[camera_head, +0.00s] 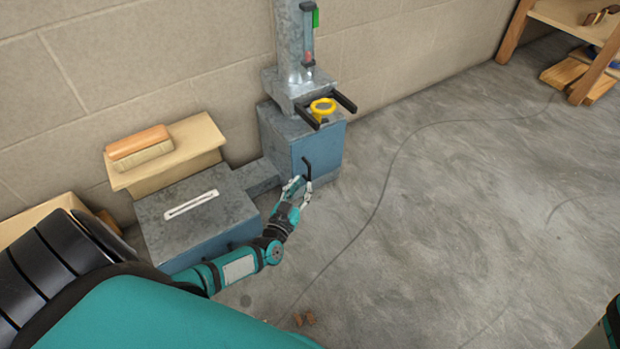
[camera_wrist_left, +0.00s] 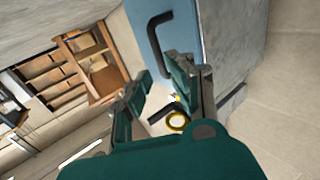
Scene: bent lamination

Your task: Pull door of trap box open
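The trap box (camera_head: 318,150) is a grey metal box with a blue front door, standing against the wall at the foot of a metal column. A bent black handle (camera_head: 307,168) sticks out from the door. My left gripper (camera_head: 297,187) is low in front of the door, close beside the handle. In the left wrist view its two fingers (camera_wrist_left: 158,95) stand apart, and the handle (camera_wrist_left: 156,42) shows beyond them on the blue door (camera_wrist_left: 177,22). I see nothing held, and contact with the handle cannot be told. My right gripper is out of view.
A yellow ring (camera_head: 323,105) sits on top of the box between black bars. A lower metal box (camera_head: 190,215) joins it at the left; a brush (camera_head: 139,147) lies on a wooden block behind. A cable (camera_head: 385,185) crosses the open concrete floor at the right.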

